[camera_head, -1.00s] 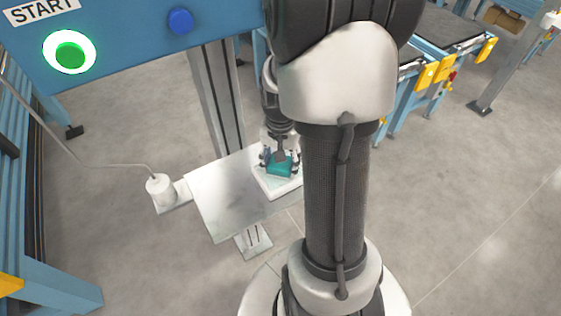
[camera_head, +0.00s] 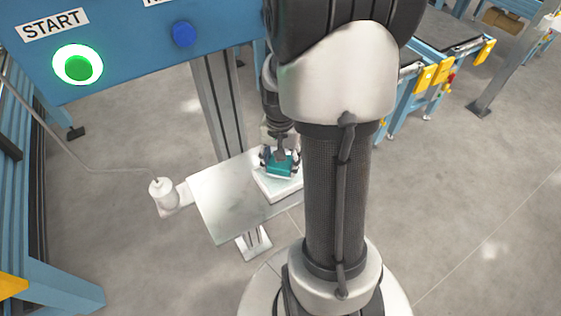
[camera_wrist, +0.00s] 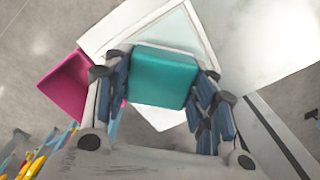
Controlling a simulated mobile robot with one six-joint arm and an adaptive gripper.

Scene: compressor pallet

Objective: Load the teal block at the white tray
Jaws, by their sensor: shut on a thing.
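The teal block (camera_head: 283,170) is held between the fingers of my gripper (camera_head: 280,160), over the white tray (camera_head: 271,189) on the metal table. In the wrist view the teal block (camera_wrist: 163,78) sits between both blue-grey fingers of my gripper (camera_wrist: 160,92), which are shut on its sides. The white tray (camera_wrist: 117,27) shows behind the block, its pale inner floor partly hidden by it. I cannot tell whether the block touches the tray. The column of my arm hides the tray's right side in the head view.
The metal table (camera_head: 228,205) is bare left of the tray. A blue panel with a lit green START button (camera_head: 78,68) and a blue button (camera_head: 183,34) hangs at upper left. A white cylinder (camera_head: 162,190) stands beside the table. A pink container (camera_wrist: 68,84) shows at left in the wrist view.

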